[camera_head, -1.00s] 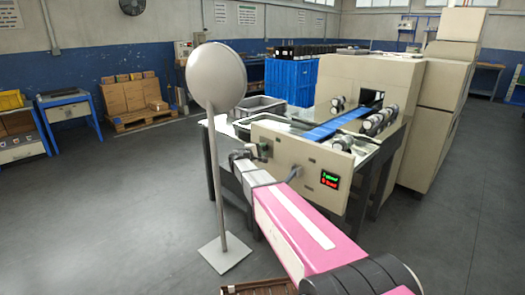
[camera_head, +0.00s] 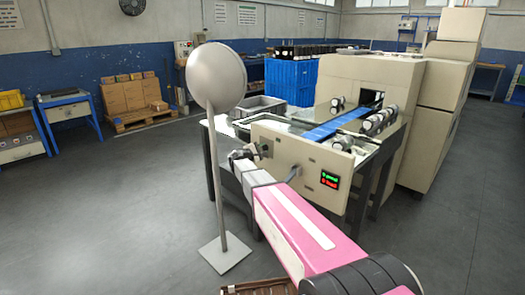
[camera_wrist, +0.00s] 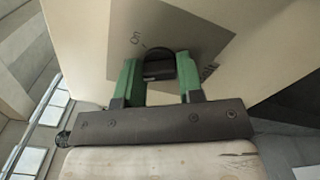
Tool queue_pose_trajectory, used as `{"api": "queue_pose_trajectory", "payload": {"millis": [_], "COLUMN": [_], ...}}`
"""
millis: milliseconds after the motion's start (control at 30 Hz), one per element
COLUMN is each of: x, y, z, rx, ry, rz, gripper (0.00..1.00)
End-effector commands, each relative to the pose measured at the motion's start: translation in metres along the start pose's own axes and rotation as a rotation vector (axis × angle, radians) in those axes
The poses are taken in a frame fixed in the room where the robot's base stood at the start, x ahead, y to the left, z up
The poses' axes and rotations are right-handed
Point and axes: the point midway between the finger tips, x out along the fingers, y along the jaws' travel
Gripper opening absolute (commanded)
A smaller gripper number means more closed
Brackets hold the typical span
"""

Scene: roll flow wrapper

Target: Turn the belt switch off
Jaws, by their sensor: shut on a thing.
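The belt switch (camera_wrist: 158,66) is a black round knob on a grey plate (camera_wrist: 205,22) with an "On" mark beside it. My gripper (camera_wrist: 159,74) has its green fingers on either side of the knob and is shut on it. In the head view my gripper (camera_head: 257,150) is at the left end of the machine's beige front panel (camera_head: 290,145); the switch is too small to make out there. The knob's exact pointing direction is hard to tell.
The blue belt (camera_head: 335,127) runs behind the panel. A grey round sign on a pole (camera_head: 216,78) stands close to the left of my arm. Open floor lies further left.

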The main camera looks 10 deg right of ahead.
Motion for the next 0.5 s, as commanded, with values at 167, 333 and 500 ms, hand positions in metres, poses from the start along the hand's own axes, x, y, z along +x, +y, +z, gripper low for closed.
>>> {"api": "queue_pose_trajectory", "payload": {"millis": [167,333,500], "x": [-0.0005,-0.0003,-0.0035], "y": [-0.0007,-0.0004,-0.0003], "z": [-0.0005,-0.0003,0.0000], "rx": [0.000,0.000,0.001], "ry": [0.002,0.001,0.001], "rz": [-0.001,-0.001,0.000], "gripper": [0.60,0.60,0.60]}}
